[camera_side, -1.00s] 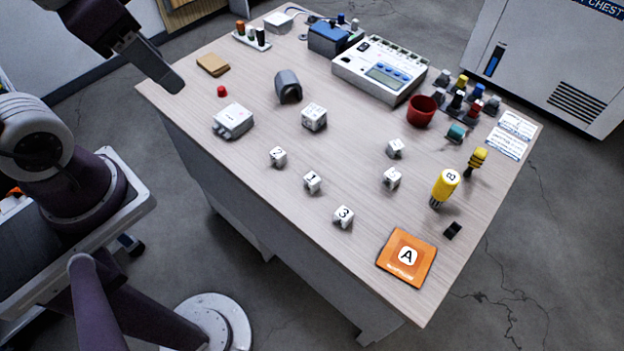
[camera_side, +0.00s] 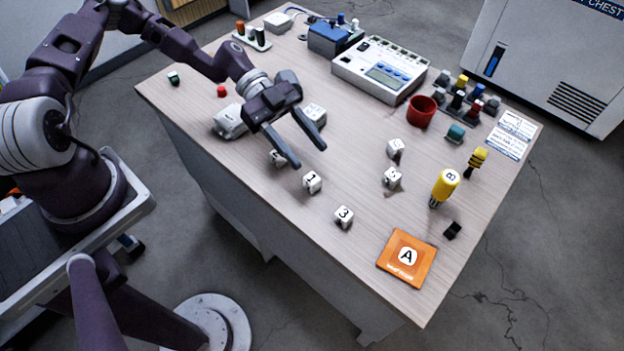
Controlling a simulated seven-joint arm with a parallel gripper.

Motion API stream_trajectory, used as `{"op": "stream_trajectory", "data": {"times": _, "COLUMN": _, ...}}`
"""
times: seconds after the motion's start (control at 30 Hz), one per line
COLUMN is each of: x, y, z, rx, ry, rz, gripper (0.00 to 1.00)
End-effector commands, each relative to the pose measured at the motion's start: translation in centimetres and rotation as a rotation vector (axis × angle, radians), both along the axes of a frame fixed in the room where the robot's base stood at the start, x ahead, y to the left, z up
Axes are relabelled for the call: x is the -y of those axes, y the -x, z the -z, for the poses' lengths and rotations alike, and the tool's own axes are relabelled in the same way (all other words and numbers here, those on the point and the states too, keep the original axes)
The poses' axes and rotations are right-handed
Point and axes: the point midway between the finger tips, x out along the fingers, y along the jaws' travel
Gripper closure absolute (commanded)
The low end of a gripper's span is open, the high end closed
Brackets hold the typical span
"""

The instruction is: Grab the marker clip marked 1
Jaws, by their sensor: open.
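The marker clip marked 1 (camera_side: 312,182) is a small white cube standing on the table in front of my gripper. My gripper (camera_side: 308,155) is open, its two dark fingers slanting down to the right over the table. The fingertips appear above and behind the clip in the picture, apart from it, with nothing between them. Similar white clips stand nearby: one marked 3 (camera_side: 344,216) to the lower right, and one (camera_side: 277,157) partly hidden behind a finger, its mark covered.
Two more white cubes (camera_side: 396,148) (camera_side: 391,178) stand to the right. A larger white block (camera_side: 315,114) and a white box (camera_side: 229,122) sit near the gripper. The table's front-left edge is clear.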

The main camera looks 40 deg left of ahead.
Motion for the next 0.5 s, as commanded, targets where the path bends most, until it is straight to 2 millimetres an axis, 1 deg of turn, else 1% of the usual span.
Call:
{"op": "stream_trajectory", "data": {"times": 0.17, "x": 0.1, "y": 0.1, "z": 3.3, "rx": -0.006, "ry": -0.002, "rz": 0.001, "gripper": 0.51}}
{"op": "stream_trajectory", "data": {"times": 0.3, "x": 0.1, "y": 0.2, "z": 6.6, "rx": -0.007, "ry": -0.004, "rz": 0.003, "gripper": 0.51}}
{"op": "stream_trajectory", "data": {"times": 0.4, "x": 2.0, "y": 0.4, "z": 7.1, "rx": -0.005, "ry": -0.002, "rz": 0.007, "gripper": 0.51}}
{"op": "stream_trajectory", "data": {"times": 0.5, "x": 2.7, "y": 0.5, "z": 7.4, "rx": -0.005, "ry": -0.004, "rz": 0.004, "gripper": 0.51}}
